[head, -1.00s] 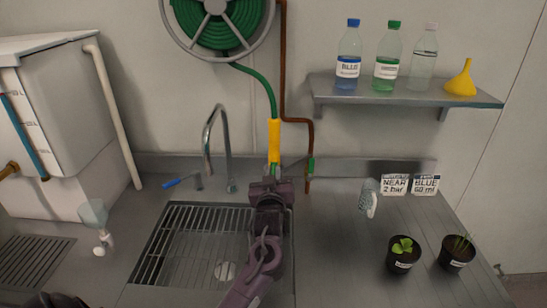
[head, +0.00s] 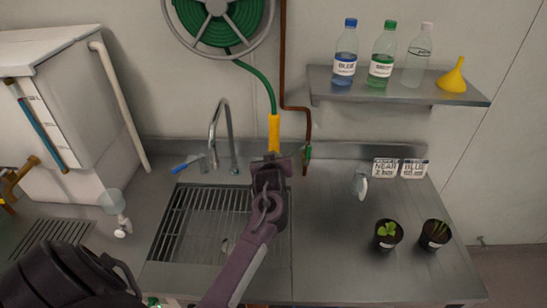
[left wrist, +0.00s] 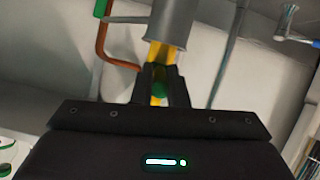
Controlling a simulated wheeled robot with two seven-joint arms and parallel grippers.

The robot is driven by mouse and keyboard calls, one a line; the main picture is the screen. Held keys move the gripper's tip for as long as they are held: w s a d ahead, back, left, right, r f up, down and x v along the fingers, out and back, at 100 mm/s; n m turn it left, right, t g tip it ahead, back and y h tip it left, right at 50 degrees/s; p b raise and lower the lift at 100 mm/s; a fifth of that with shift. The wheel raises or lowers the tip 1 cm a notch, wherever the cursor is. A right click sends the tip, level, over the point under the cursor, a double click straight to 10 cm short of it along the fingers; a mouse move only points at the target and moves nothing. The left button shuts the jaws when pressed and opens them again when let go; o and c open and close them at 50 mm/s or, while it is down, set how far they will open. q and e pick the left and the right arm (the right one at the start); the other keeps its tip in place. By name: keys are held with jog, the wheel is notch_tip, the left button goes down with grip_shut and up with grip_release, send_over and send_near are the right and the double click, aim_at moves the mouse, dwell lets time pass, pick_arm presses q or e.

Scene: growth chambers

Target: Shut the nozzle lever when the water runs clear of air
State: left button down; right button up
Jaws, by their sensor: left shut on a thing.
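The hose nozzle has a yellow body (head: 274,133) and hangs from the green hose (head: 262,83) above the sink's right side. My left gripper (head: 268,163) is at its lower end. In the left wrist view, my left gripper (left wrist: 161,85) is shut on the nozzle; yellow parts (left wrist: 158,56) show at the fingers, with a green round part (left wrist: 158,90) between them. A grey cylinder (left wrist: 171,22) is just beyond. The lever's position cannot be made out. No water stream is clearly visible; the gripper covers the outlet area in the head view. My right gripper is out of view.
The gridded sink (head: 200,222) is below, with a faucet (head: 215,125) behind it. A brown pipe (head: 308,125) with a green valve runs close on the right. Two potted plants (head: 388,234) (head: 434,234) stand on the right counter; a shelf (head: 400,92) holds bottles and a yellow funnel.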

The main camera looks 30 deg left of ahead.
pick_arm(q)
jog(key=c, duration=1.4)
grip_release()
jog(key=shift+s+d, duration=0.3)
jog(key=shift+s, duration=0.1)
jog(key=b+v, duration=0.2)
jog(key=v, duration=0.5)
jog(key=shift+a, duration=0.1)
